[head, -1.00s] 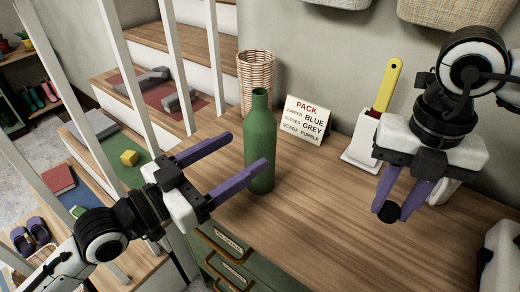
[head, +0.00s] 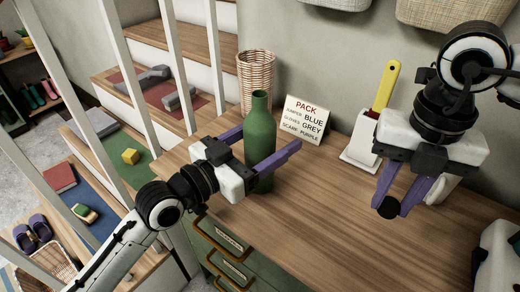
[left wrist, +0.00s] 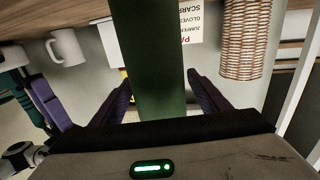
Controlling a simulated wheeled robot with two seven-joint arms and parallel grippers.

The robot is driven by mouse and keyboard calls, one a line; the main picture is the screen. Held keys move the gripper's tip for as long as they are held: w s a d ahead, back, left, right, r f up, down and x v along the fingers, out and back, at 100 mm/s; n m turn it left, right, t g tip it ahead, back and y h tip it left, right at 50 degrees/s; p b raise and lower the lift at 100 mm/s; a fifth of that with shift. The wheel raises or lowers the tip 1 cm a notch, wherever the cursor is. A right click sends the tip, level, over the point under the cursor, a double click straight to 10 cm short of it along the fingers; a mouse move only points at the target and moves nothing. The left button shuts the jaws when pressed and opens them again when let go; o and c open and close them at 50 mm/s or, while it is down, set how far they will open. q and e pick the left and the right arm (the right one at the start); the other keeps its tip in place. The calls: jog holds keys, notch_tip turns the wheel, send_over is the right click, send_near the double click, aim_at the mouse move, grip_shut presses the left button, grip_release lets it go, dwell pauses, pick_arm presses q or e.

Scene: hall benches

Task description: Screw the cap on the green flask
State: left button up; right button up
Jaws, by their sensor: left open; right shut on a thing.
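The green flask (head: 261,125) stands upright on the wooden bench top, its neck uncovered. My left gripper (head: 268,138) is open around the flask's body, one finger behind it and one in front. In the left wrist view the flask (left wrist: 149,60) stands between the two purple fingers (left wrist: 160,92), with gaps on both sides. My right gripper (head: 393,200) is shut on the small black cap (head: 387,208) and holds it above the bench, to the right of the flask and apart from it.
Behind the flask are a wicker basket (head: 256,78) and a PACK sign (head: 304,118). A white holder (head: 361,142) with a yellow-handled tool (head: 385,84) stands near the wall. The bench top (head: 325,205) between the flask and cap is clear. Stair railings (head: 175,65) rise at left.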

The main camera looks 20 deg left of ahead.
pick_arm(q)
jog(key=shift+w+d, duration=0.35)
jog(key=shift+w, duration=0.1)
jog(key=c, duration=1.5)
jog(key=shift+r, duration=0.1)
